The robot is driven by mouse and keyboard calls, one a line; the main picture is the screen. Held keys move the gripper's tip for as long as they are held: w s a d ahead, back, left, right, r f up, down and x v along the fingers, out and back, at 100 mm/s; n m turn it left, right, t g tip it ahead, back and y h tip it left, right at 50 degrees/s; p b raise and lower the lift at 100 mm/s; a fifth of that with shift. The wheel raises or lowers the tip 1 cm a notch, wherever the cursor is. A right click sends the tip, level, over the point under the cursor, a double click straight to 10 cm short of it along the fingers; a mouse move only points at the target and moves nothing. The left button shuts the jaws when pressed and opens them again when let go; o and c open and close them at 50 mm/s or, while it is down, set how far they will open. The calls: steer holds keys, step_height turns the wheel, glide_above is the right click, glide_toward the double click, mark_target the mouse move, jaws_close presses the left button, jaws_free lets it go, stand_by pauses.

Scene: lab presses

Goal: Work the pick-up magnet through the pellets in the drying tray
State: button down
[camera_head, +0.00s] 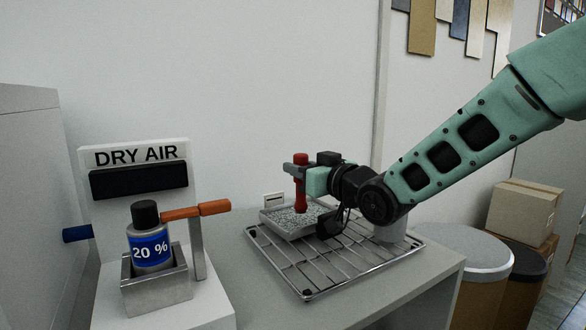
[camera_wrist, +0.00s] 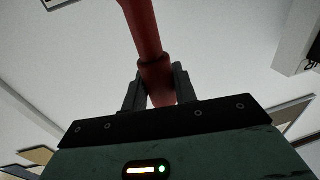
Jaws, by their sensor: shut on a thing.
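The pick-up magnet (camera_head: 301,190) is a red rod, held upright over the drying tray (camera_head: 268,227). Its lower end meets the pellets (camera_head: 285,219) in the picture; I cannot tell whether it is in them or just above. The tray is shallow and grey, filled with speckled grey-white pellets. My gripper (camera_head: 299,165) is shut on the red magnet near its top, with the fingers reaching in from the right. The wrist view shows the red magnet (camera_wrist: 143,30) between my two dark fingertips (camera_wrist: 157,85).
The tray sits on a wire rack (camera_head: 310,292) on a grey bench (camera_head: 262,308). A small white card (camera_head: 274,200) stands behind the tray. At left is a DRY AIR unit (camera_head: 135,157) with a 20 % bottle (camera_head: 149,243) and orange lever (camera_head: 195,211). Bins (camera_head: 478,268) and boxes (camera_head: 522,212) stand right.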

steer(key=w+d+p, duration=0.2)
steer(key=w+d, duration=0.1)
steer(key=w, duration=0.3)
steer(key=shift+d, duration=0.3)
steer(key=s+a+b, duration=0.5)
steer(key=s+a, duration=0.2)
steer(key=a, duration=0.1)
steer(key=shift+a, duration=0.25)
stand_by(0.4)
steer(key=w+d+p, duration=0.2)
steer(key=w+d, duration=0.2)
steer(key=d, duration=0.7)
